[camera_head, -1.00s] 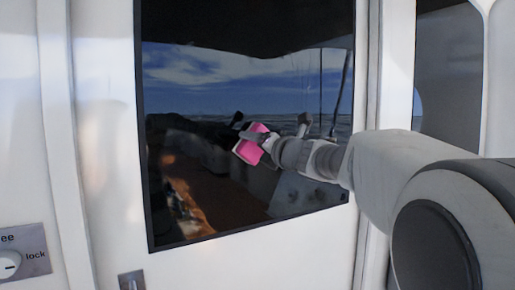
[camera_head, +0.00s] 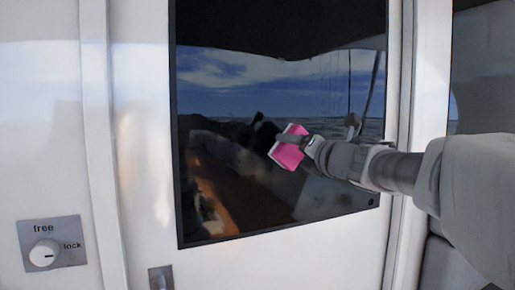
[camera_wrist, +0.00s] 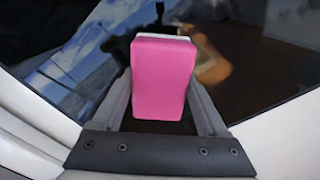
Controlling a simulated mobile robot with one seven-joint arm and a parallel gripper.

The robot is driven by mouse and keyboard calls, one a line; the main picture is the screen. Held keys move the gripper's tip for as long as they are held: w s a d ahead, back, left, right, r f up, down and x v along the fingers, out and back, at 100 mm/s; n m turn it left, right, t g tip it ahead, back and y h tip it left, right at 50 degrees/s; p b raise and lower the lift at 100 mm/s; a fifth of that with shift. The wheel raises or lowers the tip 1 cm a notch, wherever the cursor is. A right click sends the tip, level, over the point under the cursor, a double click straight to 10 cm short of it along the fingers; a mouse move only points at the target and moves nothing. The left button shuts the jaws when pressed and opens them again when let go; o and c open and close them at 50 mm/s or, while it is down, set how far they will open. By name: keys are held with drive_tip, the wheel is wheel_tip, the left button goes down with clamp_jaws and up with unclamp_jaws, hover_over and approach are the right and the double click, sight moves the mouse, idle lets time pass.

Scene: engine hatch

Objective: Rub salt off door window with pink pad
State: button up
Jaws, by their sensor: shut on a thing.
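The pink pad (camera_head: 289,154) is a pink block with a pale face on its far side. My gripper (camera_head: 298,143) is shut on it and holds it in front of the door window. In the wrist view the pad (camera_wrist: 164,80) sits between the two fingers (camera_wrist: 164,110), its pale edge toward the glass. The door window (camera_head: 240,185) is a dark, glossy pane with a black frame, reflecting sky and sea. I cannot tell whether the pad touches the glass. No salt can be made out clearly on the pane.
The white door (camera_head: 145,150) surrounds the window. A knob plate (camera_head: 52,244) marked "free" and "lock" is at the lower left. A small metal fitting (camera_head: 161,278) sits below the window. A second dark pane is at the far right, behind my arm.

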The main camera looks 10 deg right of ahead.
drive_tip(key=shift+s+d, duration=0.15)
drive_tip(key=shift+s, duration=0.05)
drive_tip(key=shift+v, duration=1.4)
